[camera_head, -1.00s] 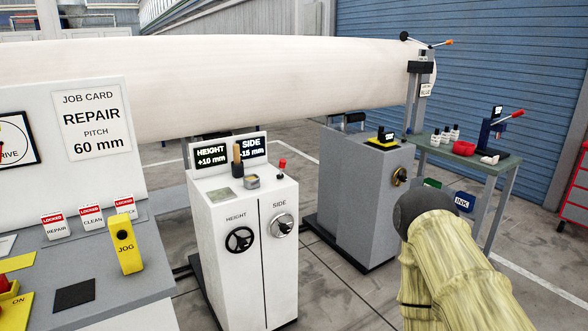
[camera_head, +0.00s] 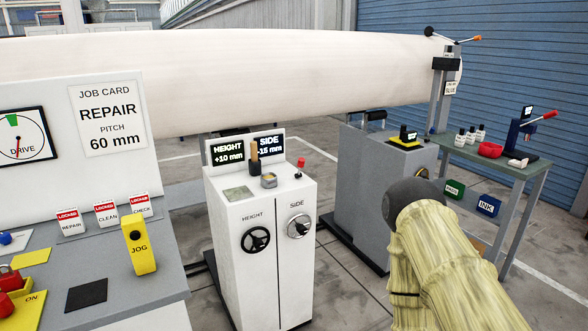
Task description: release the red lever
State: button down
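A lever with a red handle (camera_head: 543,116) rises to the right from a dark blue bench device (camera_head: 522,134) at the far right. A second, small red-topped lever (camera_head: 300,165) stands upright on the white HEIGHT/SIDE cabinet (camera_head: 240,205). I cannot tell which one the task names. My arm, in a yellowish sleeve with a dark grey rounded joint, reaches in from the lower right. My gripper's fingers do not show, and nothing is seen touching either lever.
The green bench (camera_head: 480,151) holds bottles and a red bowl (camera_head: 490,150). A grey cabinet (camera_head: 375,190) stands left of it, near my arm. A control desk (camera_head: 140,300) with a yellow JOG unit (camera_head: 138,244) fills the lower left. A large pale roll (camera_head: 230,85) spans the back.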

aim_at(301, 160)
jog(key=u, duration=0.4)
jog(key=i, duration=0.9)
jog(key=z, duration=0.2)
